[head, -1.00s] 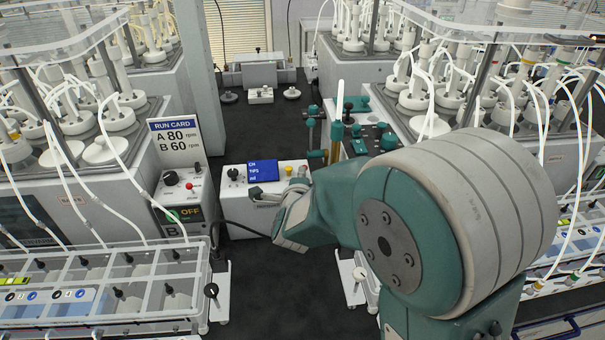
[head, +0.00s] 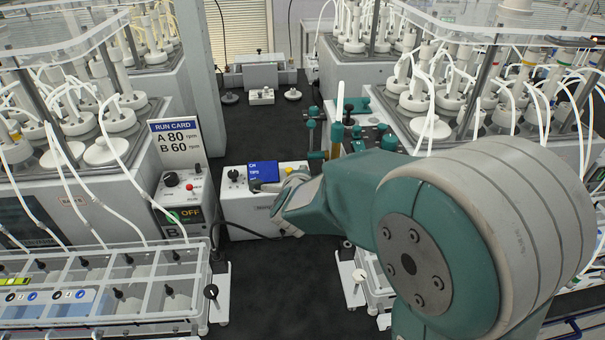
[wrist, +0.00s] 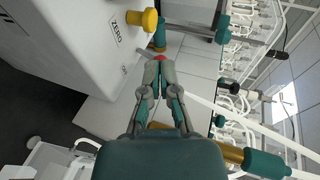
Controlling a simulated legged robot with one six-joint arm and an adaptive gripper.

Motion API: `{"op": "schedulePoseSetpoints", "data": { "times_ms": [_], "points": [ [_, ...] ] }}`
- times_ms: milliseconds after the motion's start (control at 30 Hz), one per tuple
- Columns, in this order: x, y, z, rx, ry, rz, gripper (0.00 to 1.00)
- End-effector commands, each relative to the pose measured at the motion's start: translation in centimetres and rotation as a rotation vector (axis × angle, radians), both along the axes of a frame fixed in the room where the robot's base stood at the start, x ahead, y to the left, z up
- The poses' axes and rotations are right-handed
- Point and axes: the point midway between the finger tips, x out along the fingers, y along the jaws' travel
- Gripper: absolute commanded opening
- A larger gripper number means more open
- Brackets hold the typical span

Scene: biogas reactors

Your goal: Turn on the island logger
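The logger appears to be the white box (head: 238,209) in the middle of the head view, with a blue screen (head: 264,171), a black knob (head: 234,175) and a yellow knob (head: 289,171). My gripper (head: 262,187) is in front of its face, just below the screen. In the wrist view my gripper (wrist: 159,66) has its fingertips together with nothing visible between them. The white box (wrist: 90,55) fills the upper left there, with a ZERO label and the yellow knob (wrist: 149,20). A small red thing (wrist: 160,57) shows just beyond the fingertips; contact cannot be told.
A run card (head: 174,139) stands above a control box (head: 182,196) marked OFF at the left. Bottle racks flank the dark aisle. A teal valve stand (head: 337,140) is just right of the logger. A clear tray (head: 150,285) is at lower left.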

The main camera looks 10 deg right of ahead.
Motion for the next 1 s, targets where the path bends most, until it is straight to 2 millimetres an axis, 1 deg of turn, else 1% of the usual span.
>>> {"op": "schedulePoseSetpoints", "data": {
  "times_ms": [267,733,1000],
  "points": [
    [0.6,0.0,0.5,0.002,0.114,0.000,0.00],
    [2.3,0.0,1.2,0.000,0.109,-0.001,0.00],
    [2.3,0.0,1.3,0.000,0.108,0.000,0.00]
  ]
}}
